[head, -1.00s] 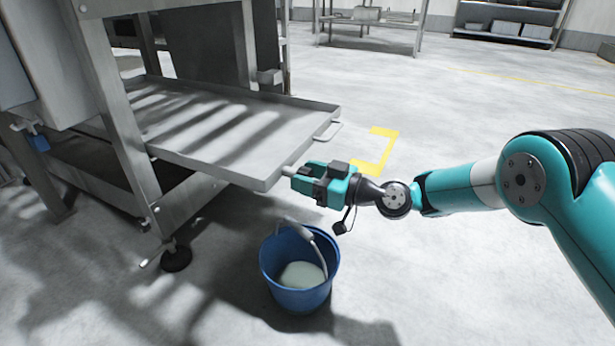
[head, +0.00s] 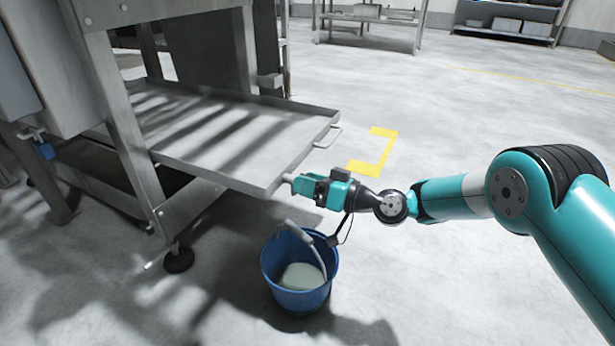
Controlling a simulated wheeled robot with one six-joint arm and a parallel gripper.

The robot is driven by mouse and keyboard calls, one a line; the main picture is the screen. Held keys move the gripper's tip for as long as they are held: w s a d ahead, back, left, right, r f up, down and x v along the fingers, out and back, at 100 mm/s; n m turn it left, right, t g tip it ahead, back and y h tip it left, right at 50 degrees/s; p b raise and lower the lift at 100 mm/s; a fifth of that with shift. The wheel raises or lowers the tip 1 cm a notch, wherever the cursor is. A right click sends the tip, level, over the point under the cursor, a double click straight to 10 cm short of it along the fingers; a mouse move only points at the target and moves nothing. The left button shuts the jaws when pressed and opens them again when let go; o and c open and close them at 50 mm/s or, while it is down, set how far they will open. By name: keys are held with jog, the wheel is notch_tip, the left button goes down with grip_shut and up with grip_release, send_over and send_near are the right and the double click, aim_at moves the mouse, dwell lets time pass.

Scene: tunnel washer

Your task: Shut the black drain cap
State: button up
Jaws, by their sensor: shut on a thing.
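A short pale drain spout (head: 288,178) sticks out at the near right corner of the metal tray (head: 225,142). My teal and black gripper (head: 298,185) is at this spout, with its fingertips right by the spout's end. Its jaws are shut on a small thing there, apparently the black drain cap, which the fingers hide. I cannot tell whether the cap sits on the spout or how it is turned. A thin black cord with a small black piece (head: 333,240) hangs below my wrist, in front of the bucket's rim.
A blue bucket (head: 290,300) with pale liquid and a raised grey handle stands on the floor below the gripper. The washer's steel leg (head: 135,140) is at the left. A tray handle (head: 330,136) juts out behind. The floor to the right is open.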

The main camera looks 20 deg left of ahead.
jog(key=m+p, duration=0.2)
jog(key=m, duration=0.4)
jog(key=shift+m, duration=0.3)
jog(key=m+p, duration=0.1)
jog(key=m, duration=0.5)
jog(key=shift+w+f+p, duration=0.1)
jog(key=shift+p, duration=0.3)
jog(key=shift+m, duration=0.4)
jog(key=o, duration=0.9)
jog(key=d+p, duration=0.5)
jog(key=p, duration=0.2)
jog(key=s+d+p, duration=0.1)
jog(key=d+p, duration=0.5)
jog(key=p, duration=0.1)
jog(key=d+p, duration=0.6)
jog(key=p, duration=0.1)
jog(key=shift+s+d, duration=0.15)
jog(key=shift+s, duration=0.05)
